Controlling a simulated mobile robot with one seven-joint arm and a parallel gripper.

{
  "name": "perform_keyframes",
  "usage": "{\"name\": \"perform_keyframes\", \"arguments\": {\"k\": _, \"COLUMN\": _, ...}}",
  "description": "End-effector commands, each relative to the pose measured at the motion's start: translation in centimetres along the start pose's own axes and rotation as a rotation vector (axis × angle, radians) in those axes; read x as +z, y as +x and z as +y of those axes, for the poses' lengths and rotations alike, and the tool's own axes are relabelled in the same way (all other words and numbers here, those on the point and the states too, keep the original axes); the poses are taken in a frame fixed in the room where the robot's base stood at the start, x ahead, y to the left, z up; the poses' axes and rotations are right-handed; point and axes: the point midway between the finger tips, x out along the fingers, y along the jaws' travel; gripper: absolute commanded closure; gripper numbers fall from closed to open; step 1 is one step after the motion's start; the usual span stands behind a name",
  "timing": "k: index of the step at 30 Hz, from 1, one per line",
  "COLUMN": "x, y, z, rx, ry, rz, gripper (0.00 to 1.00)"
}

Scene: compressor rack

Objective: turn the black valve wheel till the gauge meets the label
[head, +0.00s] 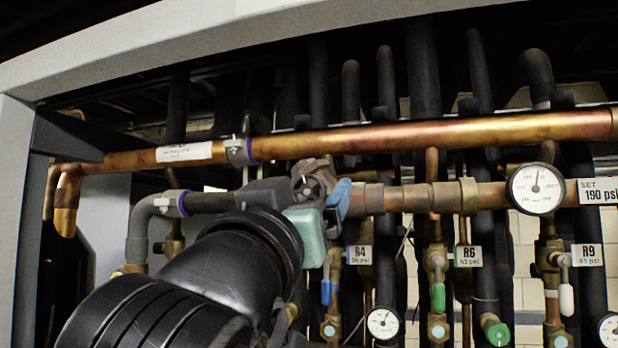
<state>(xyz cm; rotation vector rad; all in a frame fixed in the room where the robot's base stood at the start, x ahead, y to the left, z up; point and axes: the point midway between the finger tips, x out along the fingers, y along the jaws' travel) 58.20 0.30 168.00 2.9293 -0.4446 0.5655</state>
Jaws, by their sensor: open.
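My black arm comes in from the lower left. My gripper (324,208), with teal and blue parts, is open at the copper pipe in the middle of the head view. A dark, knobbed round part (313,181), which looks like the valve wheel, shows just behind and above it. My gripper hides part of it, and I cannot tell whether they touch. The white round gauge (537,188) sits on the same pipe to the right. Its needle points about straight up; its figures are too small to read. The label (601,191) beside it reads SET 190 psi.
A thick copper pipe (400,133) runs across above my gripper. Below are tags R4 (359,255), R6 (468,256) and R9 (587,255), small valves with coloured handles, and a smaller gauge (382,323). Black vertical pipes crowd behind. A grey frame (140,42) borders the top and left.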

Motion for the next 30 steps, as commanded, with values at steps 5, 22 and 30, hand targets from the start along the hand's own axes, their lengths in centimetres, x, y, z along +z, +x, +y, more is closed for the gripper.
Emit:
{"name": "perform_keyframes", "arguments": {"k": 5, "x": 0.03, "y": 0.57, "z": 0.03, "rx": 0.0, "ry": 0.001, "rz": 0.001, "gripper": 0.19}}
{"name": "perform_keyframes", "arguments": {"k": 22, "x": 0.03, "y": 0.51, "z": 0.01, "rx": 0.0, "ry": 0.0, "rz": 0.001, "gripper": 0.87}}
{"name": "perform_keyframes", "arguments": {"k": 30, "x": 0.02, "y": 0.51, "z": 0.02, "rx": -0.003, "ry": -0.008, "rz": 0.001, "gripper": 1.0}}
